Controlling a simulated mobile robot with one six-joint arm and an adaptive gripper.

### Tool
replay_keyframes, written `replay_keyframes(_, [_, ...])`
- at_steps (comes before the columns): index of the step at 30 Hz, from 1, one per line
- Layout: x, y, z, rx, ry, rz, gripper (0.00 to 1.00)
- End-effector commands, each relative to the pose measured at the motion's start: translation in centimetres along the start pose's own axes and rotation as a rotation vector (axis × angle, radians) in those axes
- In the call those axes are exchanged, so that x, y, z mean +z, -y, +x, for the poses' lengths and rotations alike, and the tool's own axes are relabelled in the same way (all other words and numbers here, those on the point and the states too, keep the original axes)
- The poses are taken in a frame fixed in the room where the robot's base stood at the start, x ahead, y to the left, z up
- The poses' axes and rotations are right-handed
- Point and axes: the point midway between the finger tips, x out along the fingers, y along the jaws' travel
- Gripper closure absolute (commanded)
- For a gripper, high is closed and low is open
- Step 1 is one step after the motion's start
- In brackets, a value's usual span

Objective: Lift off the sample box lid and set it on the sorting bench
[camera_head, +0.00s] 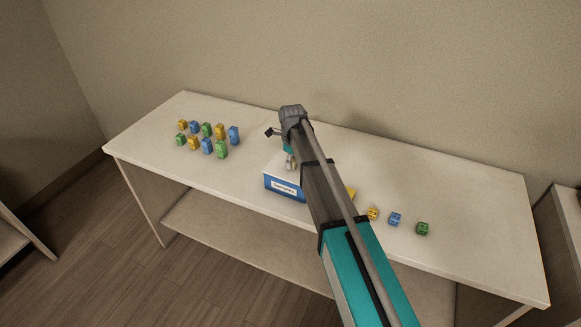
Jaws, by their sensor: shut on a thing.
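The sample box (283,188) is blue with a white label on its front and stands on the sorting bench (465,185) near the middle. Its pale lid (274,166) lies on top of the box, as far as I can see. My gripper (291,165) points down at the lid's top and is shut on it. The exact grip is small and partly hidden. My arm covers the right part of the box and lid.
Several small yellow, blue and green wax blocks (207,146) stand in rows at the bench's left. A few more, including a green one (422,229), lie along the front right. The bench top behind these and at the far right is clear. A wall (330,60) stands behind.

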Motion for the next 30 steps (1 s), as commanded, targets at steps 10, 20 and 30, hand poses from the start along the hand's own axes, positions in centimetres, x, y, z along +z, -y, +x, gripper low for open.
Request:
replay_keyframes(10, [-0.01,-0.02,-0.30,0.000,0.000,0.000,1.00])
replay_keyframes(20, [-0.01,-0.02,-0.62,0.000,0.000,0.000,1.00])
replay_keyframes(30, [-0.01,-0.01,-0.70,0.000,0.000,0.000,1.00])
